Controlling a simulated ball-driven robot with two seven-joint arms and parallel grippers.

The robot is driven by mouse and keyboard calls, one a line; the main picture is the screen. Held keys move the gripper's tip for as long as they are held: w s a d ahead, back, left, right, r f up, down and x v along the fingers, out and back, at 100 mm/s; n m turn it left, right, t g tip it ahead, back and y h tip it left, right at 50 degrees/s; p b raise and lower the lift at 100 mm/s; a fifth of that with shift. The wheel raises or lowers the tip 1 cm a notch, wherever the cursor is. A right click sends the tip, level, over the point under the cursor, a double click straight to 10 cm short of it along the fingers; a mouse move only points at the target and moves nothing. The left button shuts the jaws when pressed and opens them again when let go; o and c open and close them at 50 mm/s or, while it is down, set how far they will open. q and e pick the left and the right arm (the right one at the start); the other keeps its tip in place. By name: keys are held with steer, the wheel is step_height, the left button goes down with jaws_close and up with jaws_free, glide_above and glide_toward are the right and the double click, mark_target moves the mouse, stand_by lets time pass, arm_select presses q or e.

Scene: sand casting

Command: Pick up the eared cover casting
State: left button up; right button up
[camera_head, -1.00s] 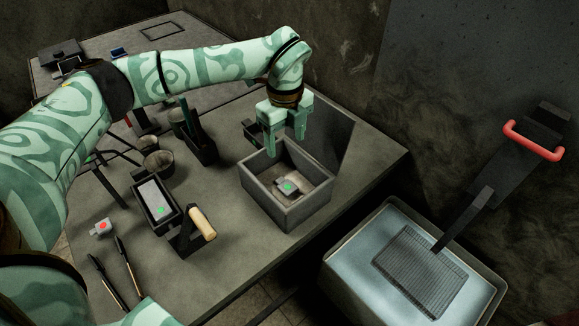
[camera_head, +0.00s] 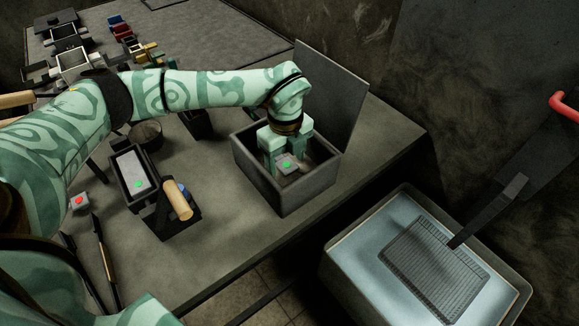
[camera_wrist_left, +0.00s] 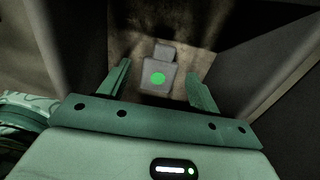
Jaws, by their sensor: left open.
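The eared cover casting appears to be the small grey block with a green dot (camera_head: 284,167). It lies on the floor of an open grey box (camera_head: 312,192). My left gripper (camera_head: 285,160) reaches down into this box from above, its jaws open. In the left wrist view the casting (camera_wrist_left: 157,77) shows between and beyond the two open fingers (camera_wrist_left: 160,88), with a narrower tab at its far end. I see no finger touching it. My right gripper is not in view.
The box's raised lid (camera_head: 333,92) stands behind my left gripper. Left of the box is a dark tray with a green-dotted grey slab (camera_head: 133,174) and a wooden handle (camera_head: 178,199). A water-filled tub with a grate (camera_head: 433,262) stands at the right.

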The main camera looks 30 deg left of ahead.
arm_select(q)
steer(key=shift+s+f, duration=0.1)
steer(key=shift+f, duration=0.05)
steer(key=c, duration=1.1)
